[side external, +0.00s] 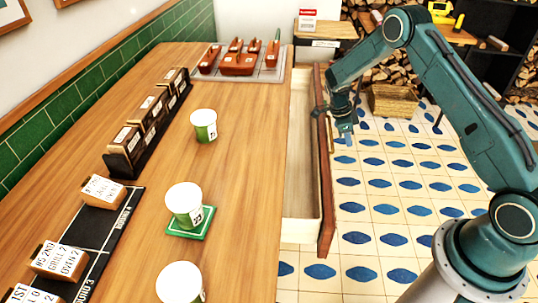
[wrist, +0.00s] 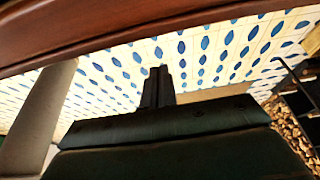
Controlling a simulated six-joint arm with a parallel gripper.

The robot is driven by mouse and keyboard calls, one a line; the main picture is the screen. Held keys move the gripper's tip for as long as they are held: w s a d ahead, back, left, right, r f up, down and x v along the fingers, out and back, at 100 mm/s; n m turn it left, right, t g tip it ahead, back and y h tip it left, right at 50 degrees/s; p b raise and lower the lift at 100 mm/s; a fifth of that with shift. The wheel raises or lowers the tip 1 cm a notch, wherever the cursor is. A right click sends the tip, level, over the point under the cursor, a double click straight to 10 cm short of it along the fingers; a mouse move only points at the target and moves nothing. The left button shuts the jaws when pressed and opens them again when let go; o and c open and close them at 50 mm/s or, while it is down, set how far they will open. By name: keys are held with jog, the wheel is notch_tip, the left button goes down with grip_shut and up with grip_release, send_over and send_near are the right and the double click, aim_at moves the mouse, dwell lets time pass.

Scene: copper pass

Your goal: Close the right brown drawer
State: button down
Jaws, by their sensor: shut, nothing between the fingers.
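The brown drawer (side external: 326,190) stands pulled out from the right side of the wooden counter (side external: 245,180) in the side view. Its pale inside shows empty, and its reddish-brown front faces the tiled floor. A bar handle (side external: 330,133) shows on the front's outer face. My gripper (side external: 345,134) is shut and empty, just outside the drawer front near the handle. I cannot tell whether it touches. In the wrist view my shut fingers (wrist: 158,85) point over the floor, and a brown wooden edge (wrist: 130,32), likely the drawer front, crosses the top.
White and green cups (side external: 185,202) stand on the counter, one on a green coaster. A black rack (side external: 150,120), dark mat (side external: 92,235) and tray of brown pots (side external: 270,72) are there too. Firewood (side external: 385,72) and a basket (side external: 392,102) stand behind. The floor (side external: 390,200) beside the drawer is clear.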

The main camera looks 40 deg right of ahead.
jog(key=v, duration=0.9)
jog(key=shift+f, duration=0.15)
jog(key=s+f+t+y, duration=0.1)
jog(key=s+t+y, duration=0.5)
jog(key=shift+s+d+f, duration=0.3)
jog(key=shift+s+d, duration=0.05)
jog(key=shift+f, duration=0.15)
